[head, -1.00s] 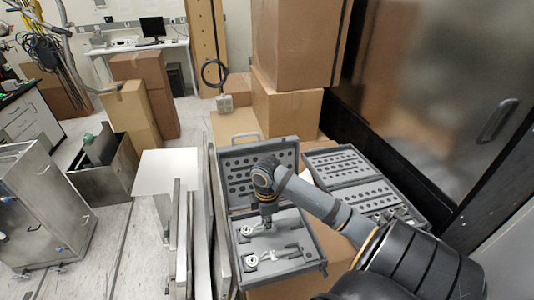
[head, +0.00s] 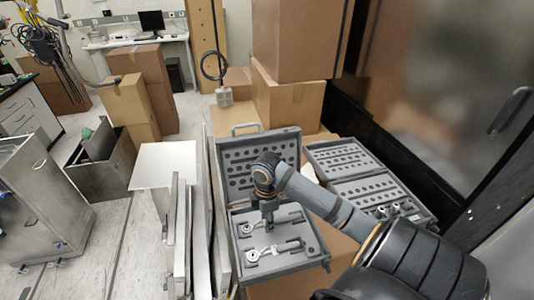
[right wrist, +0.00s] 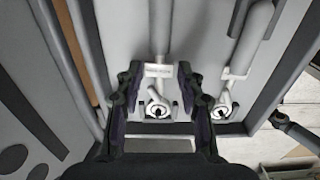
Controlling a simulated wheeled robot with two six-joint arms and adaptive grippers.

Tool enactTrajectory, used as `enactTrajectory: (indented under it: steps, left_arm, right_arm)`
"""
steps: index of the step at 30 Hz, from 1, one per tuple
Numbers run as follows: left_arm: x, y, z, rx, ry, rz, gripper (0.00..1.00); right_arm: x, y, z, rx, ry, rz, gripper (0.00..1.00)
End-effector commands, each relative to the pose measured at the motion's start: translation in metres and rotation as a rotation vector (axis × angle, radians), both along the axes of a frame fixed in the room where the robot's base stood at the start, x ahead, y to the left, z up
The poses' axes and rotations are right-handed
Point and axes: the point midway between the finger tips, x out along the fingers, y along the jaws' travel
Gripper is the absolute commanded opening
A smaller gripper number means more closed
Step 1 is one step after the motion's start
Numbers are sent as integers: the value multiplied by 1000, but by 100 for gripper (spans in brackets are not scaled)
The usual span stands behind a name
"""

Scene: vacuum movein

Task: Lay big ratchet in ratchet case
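The open grey ratchet case (head: 312,258) stands on a cardboard box in the head view, lid raised at the back. Two silver ratchets lie in its tray, a far one (head: 247,228) and a near one (head: 252,255). My right gripper (head: 269,222) points down over the far ratchet. In the right wrist view my right gripper (right wrist: 160,72) is open, its fingers on either side of one ratchet (right wrist: 157,105) without visibly gripping it. The other ratchet (right wrist: 225,105), with a thicker-looking handle, lies to the right. Whether the far ratchet is fully seated cannot be told. My left gripper is out of view.
A second open grey case (head: 407,199) with sockets lies to the right. Metal panels (head: 196,200) stand close along the left of the ratchet case. Cardboard boxes (head: 288,108) are stacked behind, and a dark cabinet wall closes off the right.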

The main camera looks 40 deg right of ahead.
Motion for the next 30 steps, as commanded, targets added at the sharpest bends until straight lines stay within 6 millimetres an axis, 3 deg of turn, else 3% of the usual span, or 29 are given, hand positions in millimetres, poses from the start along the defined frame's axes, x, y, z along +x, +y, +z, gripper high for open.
enactTrajectory:
  steps: [5, 10, 13, 18, 30]
  left_arm:
    - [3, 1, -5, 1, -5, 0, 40]
    - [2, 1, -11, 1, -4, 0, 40]
    - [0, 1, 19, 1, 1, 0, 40]
    - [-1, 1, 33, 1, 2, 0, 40]
    - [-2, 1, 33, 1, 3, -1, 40]
  right_arm:
    - [2, -2, 30, -7, -6, 3, 38]
    - [2, -1, 75, -7, -9, 2, 38]
    - [0, 0, 107, -1, -2, 0, 38]
    - [0, 0, 121, 0, 0, 0, 38]
    - [0, 0, 120, 0, -1, 0, 38]
